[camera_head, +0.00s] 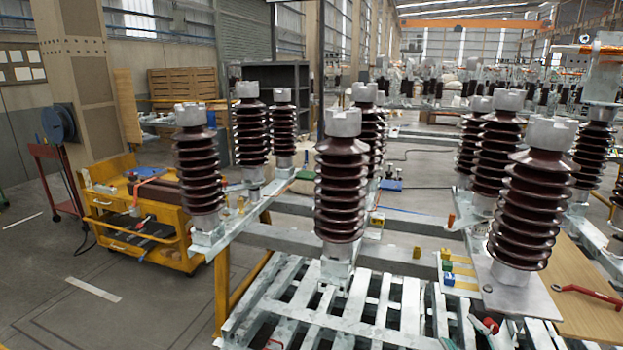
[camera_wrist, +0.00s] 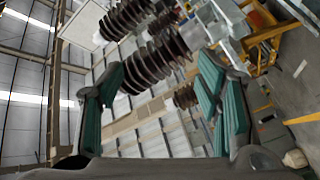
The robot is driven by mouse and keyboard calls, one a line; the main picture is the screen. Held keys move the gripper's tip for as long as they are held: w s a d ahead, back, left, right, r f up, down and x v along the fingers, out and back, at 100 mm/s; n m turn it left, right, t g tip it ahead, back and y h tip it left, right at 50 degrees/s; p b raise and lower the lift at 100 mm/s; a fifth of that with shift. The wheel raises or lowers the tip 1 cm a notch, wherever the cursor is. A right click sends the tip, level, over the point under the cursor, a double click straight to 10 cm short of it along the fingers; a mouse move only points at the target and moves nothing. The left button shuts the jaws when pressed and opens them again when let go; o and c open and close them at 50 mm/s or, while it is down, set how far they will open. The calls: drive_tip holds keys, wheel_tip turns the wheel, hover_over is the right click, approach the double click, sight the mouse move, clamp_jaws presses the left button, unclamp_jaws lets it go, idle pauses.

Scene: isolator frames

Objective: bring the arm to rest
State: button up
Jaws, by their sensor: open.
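My gripper (camera_wrist: 160,95) shows in the wrist view, with its two teal-padded fingers spread wide apart and nothing between them. The view past the fingers is tilted, with brown ribbed insulators (camera_wrist: 152,62) beyond them, clear of the pads. The head view does not show my gripper or arm. There, a brown insulator with a grey cap (camera_head: 341,190) stands upright in the middle, and another (camera_head: 533,205) stands upright at the right.
A slatted metal frame (camera_head: 300,300) fills the lower middle. A yellow tool cart (camera_head: 150,245) stands at the left. A wooden board (camera_head: 590,312) with a red-handled wrench (camera_head: 588,292) lies at the right. Floor (camera_head: 45,285) is open at the far left.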

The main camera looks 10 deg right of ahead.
drive_tip(key=s+a+r+n+g+y, duration=0.2)
drive_tip(key=a+r+n+g+y, duration=0.45)
drive_tip(key=a+n, duration=0.8)
drive_tip(key=s+a+r+n+g+y, duration=0.3)
drive_tip(key=a+r+n+g, duration=0.55)
drive_tip(key=n, duration=1.15)
drive_tip(key=s+a+r+n+h, duration=0.1)
drive_tip(key=s+r+n+h, duration=0.2)
drive_tip(key=n, duration=0.6)
drive_tip(key=s+a+r+n+h, duration=0.1)
drive_tip(key=s+r+n+h, duration=0.2)
drive_tip(key=r+n, duration=0.3)
drive_tip(key=s+a+r+n+t+h, duration=0.1)
drive_tip(key=s+r+n+h, duration=0.3)
drive_tip(key=n, duration=0.7)
drive_tip(key=shift+s+r+n, duration=0.3)
drive_tip(key=shift+s+n, duration=0.05)
drive_tip(key=shift+s, duration=0.2)
